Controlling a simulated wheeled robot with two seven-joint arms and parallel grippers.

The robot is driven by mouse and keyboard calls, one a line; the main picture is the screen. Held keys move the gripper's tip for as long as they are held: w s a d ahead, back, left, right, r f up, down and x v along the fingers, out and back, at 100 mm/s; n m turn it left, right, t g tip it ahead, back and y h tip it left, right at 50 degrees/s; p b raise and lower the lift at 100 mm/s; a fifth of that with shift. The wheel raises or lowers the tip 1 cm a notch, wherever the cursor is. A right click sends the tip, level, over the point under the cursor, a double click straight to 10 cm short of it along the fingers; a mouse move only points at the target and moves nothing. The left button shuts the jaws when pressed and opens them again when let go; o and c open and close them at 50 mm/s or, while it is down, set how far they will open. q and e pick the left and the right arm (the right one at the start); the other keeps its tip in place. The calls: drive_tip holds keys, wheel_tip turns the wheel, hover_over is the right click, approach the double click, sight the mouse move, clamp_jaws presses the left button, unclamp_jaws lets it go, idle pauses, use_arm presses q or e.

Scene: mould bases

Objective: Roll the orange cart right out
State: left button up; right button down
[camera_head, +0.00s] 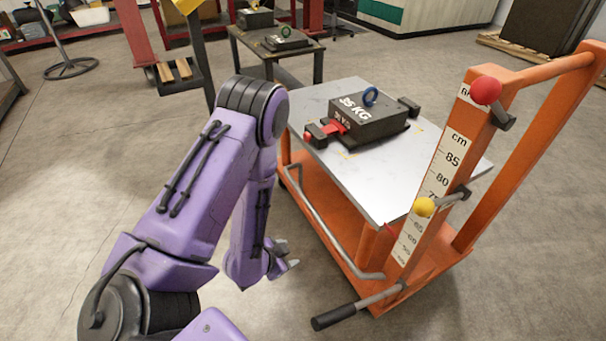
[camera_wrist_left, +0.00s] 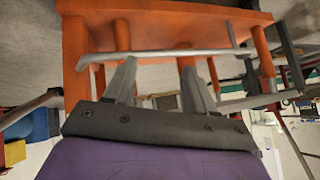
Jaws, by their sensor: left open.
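The orange cart (camera_head: 362,262) stands at the right in the head view, with a grey metal top (camera_head: 352,172). A bent grey bar (camera_head: 322,228) runs along its near left side. A black mould base (camera_head: 368,118) marked 35 KG, with a blue ring, sits on the top. My left gripper (camera_head: 286,262) is low beside the cart's left side, left of the bar. In the left wrist view the left gripper (camera_wrist_left: 158,70) is open, its two fingers apart. The grey bar (camera_wrist_left: 165,53) crosses at the fingertips; I cannot tell whether they touch it. My right gripper is not shown.
The cart has an orange push handle (camera_head: 560,70), a cm scale (camera_head: 437,180), a red knob (camera_head: 486,90), a yellow knob (camera_head: 424,206) and a pedal (camera_head: 335,317). A dark table (camera_head: 300,50) with moulds stands behind the cart.

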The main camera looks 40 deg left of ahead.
use_arm(q)
drive_tip(key=w+a+f+m+t+h+b, duration=0.3)
drive_tip(key=w+f+m+t+h+b, duration=0.4)
drive_tip(key=m+b, duration=1.1)
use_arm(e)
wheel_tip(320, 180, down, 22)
use_arm(q)
drive_tip(key=w+d+f+g+b, duration=0.1)
drive_tip(key=w+d+f+b, duration=0.1)
drive_tip(key=w, duration=0.3)
drive_tip(key=w+d+f+g+y+b, duration=0.1)
drive_tip(key=w+d+f+b, duration=0.1)
drive_tip(key=w, duration=0.4)
drive_tip(key=shift+d+f+b, duration=0.15)
drive_tip(key=shift+d+b, duration=0.2)
drive_tip(key=shift+d, duration=0.05)
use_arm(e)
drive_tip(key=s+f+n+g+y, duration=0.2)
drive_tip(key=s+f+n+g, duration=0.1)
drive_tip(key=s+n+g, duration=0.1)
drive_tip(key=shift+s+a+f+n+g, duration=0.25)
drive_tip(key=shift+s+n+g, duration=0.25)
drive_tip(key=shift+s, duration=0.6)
use_arm(q)
clamp_jaws()
